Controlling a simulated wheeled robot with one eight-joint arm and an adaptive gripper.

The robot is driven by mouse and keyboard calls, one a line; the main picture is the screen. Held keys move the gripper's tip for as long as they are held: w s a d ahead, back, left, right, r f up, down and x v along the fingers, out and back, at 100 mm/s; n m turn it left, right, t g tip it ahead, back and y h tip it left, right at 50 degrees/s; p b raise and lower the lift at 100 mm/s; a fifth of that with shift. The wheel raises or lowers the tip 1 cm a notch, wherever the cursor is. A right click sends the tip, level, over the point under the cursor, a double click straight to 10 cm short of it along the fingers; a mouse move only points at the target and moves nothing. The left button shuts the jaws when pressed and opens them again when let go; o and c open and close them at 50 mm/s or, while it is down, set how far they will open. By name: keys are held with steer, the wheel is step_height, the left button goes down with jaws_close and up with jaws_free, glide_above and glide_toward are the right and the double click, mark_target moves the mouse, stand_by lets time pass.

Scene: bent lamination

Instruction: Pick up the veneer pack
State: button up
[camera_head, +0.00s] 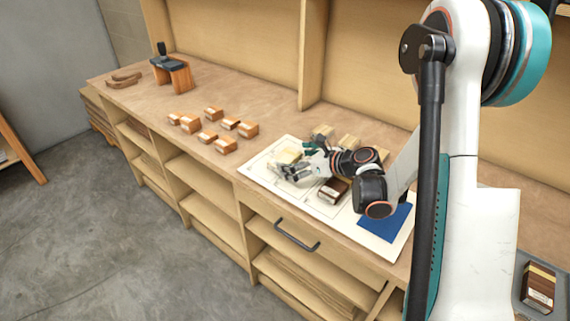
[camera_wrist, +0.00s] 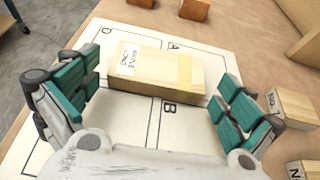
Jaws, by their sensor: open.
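A pale wood veneer pack (camera_wrist: 150,72) with a white printed label lies on the marked white sheet, between areas lettered A, B and D. My gripper (camera_wrist: 158,88) is open, with one teal-padded finger off each end of the pack; I see no clear contact. In the head view the pale pack (camera_head: 287,156) is partly hidden by my gripper (camera_head: 296,170). A dark brown pack (camera_head: 332,191) lies on the same sheet, beside my wrist.
The white sheet (camera_head: 262,172) lies on a wooden workbench, with a blue patch (camera_head: 385,222) at its right. Labelled pale blocks (camera_wrist: 291,107) stand right of my gripper. Several orange-brown blocks (camera_head: 226,145) are left of the sheet. A striped pack (camera_head: 538,287) sits in a tray at lower right.

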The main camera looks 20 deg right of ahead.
steer(key=shift+x, duration=0.95)
steer(key=shift+d, duration=0.1)
steer(key=c, duration=0.8)
steer(key=shift+r, duration=0.15)
